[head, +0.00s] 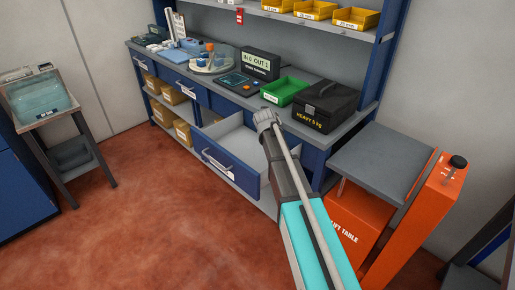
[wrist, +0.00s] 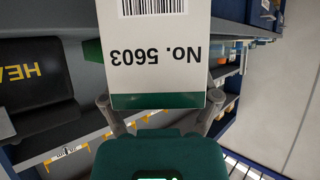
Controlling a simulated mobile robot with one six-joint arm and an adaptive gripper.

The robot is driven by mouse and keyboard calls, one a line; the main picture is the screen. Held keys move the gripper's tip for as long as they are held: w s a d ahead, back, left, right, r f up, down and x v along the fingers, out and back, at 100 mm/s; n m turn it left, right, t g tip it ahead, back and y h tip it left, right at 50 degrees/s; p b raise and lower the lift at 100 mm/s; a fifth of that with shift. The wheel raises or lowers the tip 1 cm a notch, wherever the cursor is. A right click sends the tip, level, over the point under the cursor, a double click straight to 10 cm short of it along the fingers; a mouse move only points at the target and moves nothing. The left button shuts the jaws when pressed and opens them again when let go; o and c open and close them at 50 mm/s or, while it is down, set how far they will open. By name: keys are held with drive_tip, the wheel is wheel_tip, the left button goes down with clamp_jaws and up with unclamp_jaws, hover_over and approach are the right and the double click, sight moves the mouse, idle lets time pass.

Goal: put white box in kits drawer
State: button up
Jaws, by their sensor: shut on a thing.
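The white box (wrist: 155,82) fills the upper middle of the wrist view, with a barcode, "No. 5603" upside down and a green band along one edge. My gripper (wrist: 160,104) is shut on it, one finger on each side. An open drawer (head: 228,170) with a blue front and white label is pulled out below the bench top, left of my arm. Its label is too small to read. The visible part of its grey inside looks empty; my arm covers its right end.
A green bin (head: 284,91) and a black case (head: 323,106) marked heavy stand on the bench top. An orange lift table (head: 405,225) stands to the right. Yellow bins (head: 355,19) line the shelf above. The red floor before the drawer is clear.

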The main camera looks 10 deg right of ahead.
drive_tip(key=shift+d+f, duration=0.1)
drive_tip(key=shift+d, duration=0.05)
drive_tip(key=shift+f+b, duration=0.55)
drive_tip(key=shift+b, duration=0.2)
wheel_tip(320, 180, down, 12)
drive_tip(key=b, duration=1.2)
drive_tip(key=shift+f, duration=0.25)
drive_tip(key=w, duration=0.3)
drive_tip(key=shift+w+d, duration=0.35)
drive_tip(key=shift+w, duration=0.05)
drive_tip(key=shift+w+f+b, duration=0.2)
drive_tip(key=shift+f+b, duration=0.05)
drive_tip(key=shift+b, duration=0.2)
drive_tip(key=shift+s+f+b, duration=0.1)
drive_tip(key=shift+f+b, duration=0.25)
drive_tip(key=o, duration=1.1)
